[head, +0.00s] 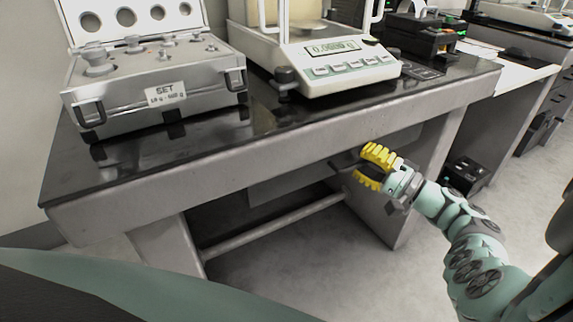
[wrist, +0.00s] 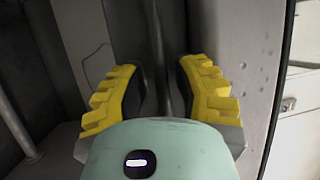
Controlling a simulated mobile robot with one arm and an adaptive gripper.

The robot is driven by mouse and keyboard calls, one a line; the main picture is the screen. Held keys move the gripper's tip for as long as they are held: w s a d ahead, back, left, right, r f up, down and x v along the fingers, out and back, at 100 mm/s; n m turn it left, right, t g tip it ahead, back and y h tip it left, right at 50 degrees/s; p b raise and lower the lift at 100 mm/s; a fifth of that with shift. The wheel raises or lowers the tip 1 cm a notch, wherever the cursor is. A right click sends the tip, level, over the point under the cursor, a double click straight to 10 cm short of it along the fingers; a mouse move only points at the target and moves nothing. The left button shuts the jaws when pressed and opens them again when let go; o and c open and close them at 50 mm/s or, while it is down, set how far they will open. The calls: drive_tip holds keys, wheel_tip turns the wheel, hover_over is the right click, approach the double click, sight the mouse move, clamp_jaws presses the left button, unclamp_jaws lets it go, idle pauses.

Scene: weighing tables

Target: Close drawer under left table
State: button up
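The left table (head: 300,150) has a dark top and a grey apron. A grey panel (head: 290,185), which looks like the drawer, hangs under its apron; how far it stands out is hard to tell. A dark bar (head: 345,160), probably its handle, shows just left of my gripper (head: 370,167). My gripper has yellow ridged fingers, one above the other, near the panel's right end. In the wrist view my gripper (wrist: 163,90) has its fingers apart. A dark bar (wrist: 165,40) lies in line with the gap; contact cannot be made out.
A weight case (head: 155,80) and a balance (head: 325,60) stand on the table. A table leg (head: 385,210) is below my gripper, and a cross rail (head: 275,225) runs low underneath. A black box (head: 466,172) sits on the floor to the right. The floor under the table is clear.

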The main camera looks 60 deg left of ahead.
drive_tip(key=shift+o, duration=0.9)
drive_tip(key=shift+s, duration=0.1)
drive_tip(key=shift+r, duration=0.15)
